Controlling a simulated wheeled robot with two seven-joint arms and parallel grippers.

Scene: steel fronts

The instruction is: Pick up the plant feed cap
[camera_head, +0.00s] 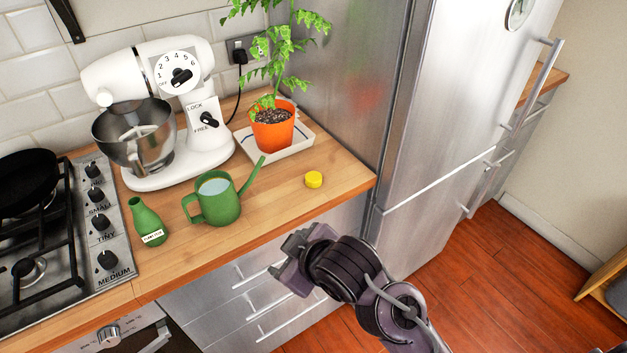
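The plant feed cap is a small round yellow cap (314,180) lying on the wooden worktop near its front edge, to the right of the green watering can (217,203). A green bottle (146,219) with a white label and no cap on its neck stands left of the can. My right gripper (284,262) is in front of the worktop, below the cap in the picture and apart from it. Its fingers are seen end-on and dark, so I cannot tell whether they are open. My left gripper is out of view.
A potted plant (272,131) stands on a white tray (301,142) behind the cap. A white stand mixer (180,165) and a gas hob (103,257) are to the left. The steel fridge (447,110) stands at right. Worktop around the cap is clear.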

